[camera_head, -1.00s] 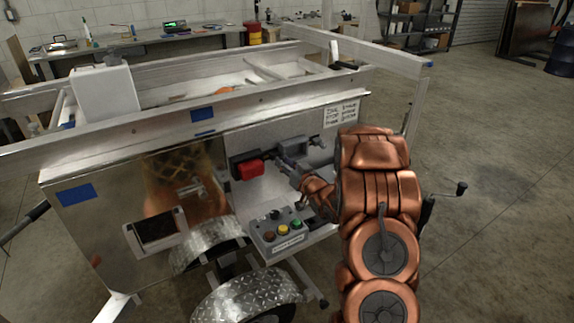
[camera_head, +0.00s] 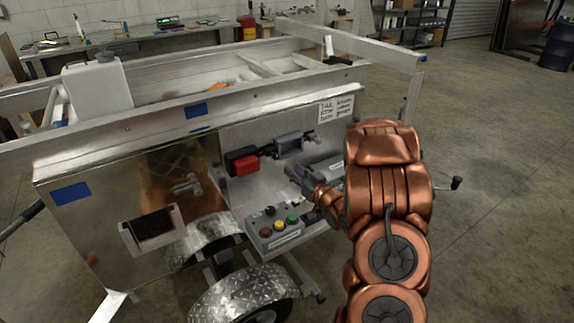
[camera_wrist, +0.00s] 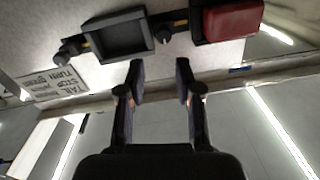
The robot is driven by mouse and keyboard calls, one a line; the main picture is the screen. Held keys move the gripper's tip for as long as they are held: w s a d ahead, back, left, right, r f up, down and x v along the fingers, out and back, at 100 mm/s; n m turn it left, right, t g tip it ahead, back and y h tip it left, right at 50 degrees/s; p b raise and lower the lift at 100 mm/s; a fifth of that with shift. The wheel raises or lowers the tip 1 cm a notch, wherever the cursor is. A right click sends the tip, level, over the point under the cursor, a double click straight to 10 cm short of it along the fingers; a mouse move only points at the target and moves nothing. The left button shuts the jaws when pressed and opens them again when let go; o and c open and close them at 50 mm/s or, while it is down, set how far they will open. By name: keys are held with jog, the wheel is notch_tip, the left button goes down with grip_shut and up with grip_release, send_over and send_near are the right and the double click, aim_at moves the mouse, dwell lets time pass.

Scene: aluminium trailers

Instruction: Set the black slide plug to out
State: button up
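A dark slide unit, apparently the black slide plug (camera_head: 288,146), is mounted on the metal panel right of a red block (camera_head: 243,162). In the wrist view the slide unit (camera_wrist: 122,38) shows as a black rectangular frame with a recessed centre. A dark knob on a short yellowish rod (camera_wrist: 65,56) sticks out at its left end, and another knob (camera_wrist: 164,35) lies between it and the red block. My gripper (camera_wrist: 160,82) is open and empty, with the slide unit beyond its fingertips, apart from them. In the head view my gripper (camera_head: 296,176) is below the slide unit.
A grey button box (camera_head: 275,228) with red, yellow and green buttons sits on a shelf below. A printed label (camera_head: 336,108) is on the panel at upper right. A trailer rail (camera_head: 180,112) runs above, and a fender (camera_head: 245,295) is below.

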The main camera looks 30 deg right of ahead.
jog(key=shift+s, duration=1.95)
